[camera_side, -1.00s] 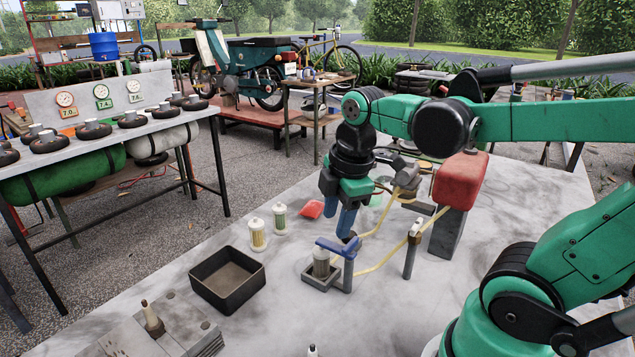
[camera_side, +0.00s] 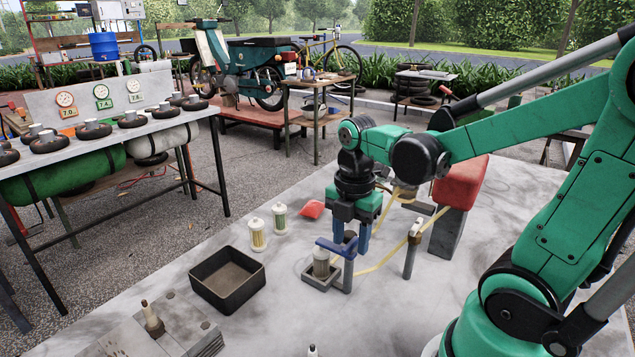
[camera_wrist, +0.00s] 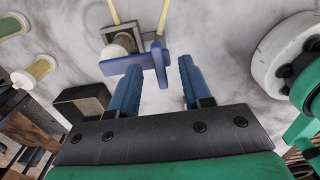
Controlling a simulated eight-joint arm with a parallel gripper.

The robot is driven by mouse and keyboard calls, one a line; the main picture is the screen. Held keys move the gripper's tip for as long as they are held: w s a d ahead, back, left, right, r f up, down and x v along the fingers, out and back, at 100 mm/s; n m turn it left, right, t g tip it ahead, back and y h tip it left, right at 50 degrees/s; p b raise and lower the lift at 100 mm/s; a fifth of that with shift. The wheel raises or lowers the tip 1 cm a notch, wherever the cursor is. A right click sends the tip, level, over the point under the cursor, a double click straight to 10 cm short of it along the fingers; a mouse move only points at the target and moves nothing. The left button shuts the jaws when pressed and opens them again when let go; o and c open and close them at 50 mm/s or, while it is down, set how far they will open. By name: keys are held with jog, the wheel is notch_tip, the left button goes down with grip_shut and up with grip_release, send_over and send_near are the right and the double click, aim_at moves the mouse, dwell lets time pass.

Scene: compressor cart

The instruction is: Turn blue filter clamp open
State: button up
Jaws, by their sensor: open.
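The blue filter clamp (camera_side: 334,247) is a flat blue bar on top of a grey post, beside a pale filter (camera_side: 321,263) in a square grey holder (camera_side: 315,283). My gripper (camera_side: 351,245) is open and points down at the clamp. In the side view one blue finger is behind the bar and the other is to its right. In the wrist view the clamp (camera_wrist: 128,64) lies beyond the left finger, and its right end shows between the fingertips of my gripper (camera_wrist: 161,66). I cannot tell whether either finger touches it.
A black open tray (camera_side: 227,280) and two yellowish filters (camera_side: 257,235) stand to the left. The pale tabletop between them is mostly clear.

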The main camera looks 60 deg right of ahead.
grip_shut()
